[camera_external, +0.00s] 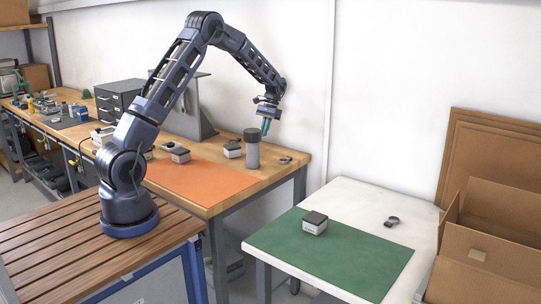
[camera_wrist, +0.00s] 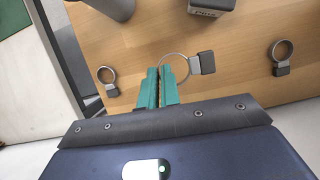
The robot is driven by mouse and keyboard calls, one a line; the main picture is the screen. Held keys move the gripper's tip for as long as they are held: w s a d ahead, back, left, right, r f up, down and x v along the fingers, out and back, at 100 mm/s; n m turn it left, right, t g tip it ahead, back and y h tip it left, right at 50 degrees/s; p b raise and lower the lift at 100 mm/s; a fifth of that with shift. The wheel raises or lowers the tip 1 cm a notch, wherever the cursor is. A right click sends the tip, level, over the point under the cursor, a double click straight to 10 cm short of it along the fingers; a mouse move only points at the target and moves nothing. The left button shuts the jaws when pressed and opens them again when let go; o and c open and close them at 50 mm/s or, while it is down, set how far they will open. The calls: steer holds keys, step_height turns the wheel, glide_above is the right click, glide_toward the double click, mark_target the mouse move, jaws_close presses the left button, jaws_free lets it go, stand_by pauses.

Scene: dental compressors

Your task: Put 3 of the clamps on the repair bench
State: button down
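My gripper (camera_wrist: 160,72) has teal fingers, close together. They appear shut on the rim of a clamp's grey ring; this clamp (camera_wrist: 203,63) has a dark block on its right and looks larger than the others. In the external view my gripper (camera_external: 266,127) is above the back right of the wooden bench, where the held clamp is too small to make out. Two more clamps lie on the wood in the wrist view, one at the left (camera_wrist: 107,81) and one at the right (camera_wrist: 281,57). Another clamp (camera_external: 391,221) lies on the white table (camera_external: 350,196).
A grey cylinder with a dark top (camera_external: 252,150) stands close to my gripper, beside the orange mat (camera_external: 195,181). The white table holds a green mat (camera_external: 345,254) with another device (camera_external: 314,223). Cardboard boxes (camera_external: 490,250) stand at right.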

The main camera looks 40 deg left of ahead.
steer(key=shift+m+y, duration=0.4)
steer(key=shift+m, duration=0.7)
steer(key=shift+r+m, duration=0.3)
steer(key=shift+r, duration=0.1)
step_height(320, 180, up, 4)
steer(key=r, duration=0.1)
steer(key=n+h, duration=0.1)
steer(key=n, duration=0.2)
glide_above(212, 169)
steer(key=w, duration=0.1)
step_height(212, 169, down, 4)
steer(key=shift+w+f, duration=0.1)
steer(key=shift+f, duration=4.75)
steer(key=shift+f, duration=0.4)
steer(key=c, duration=1.5)
jaws_free()
steer(key=shift+c, duration=0.2)
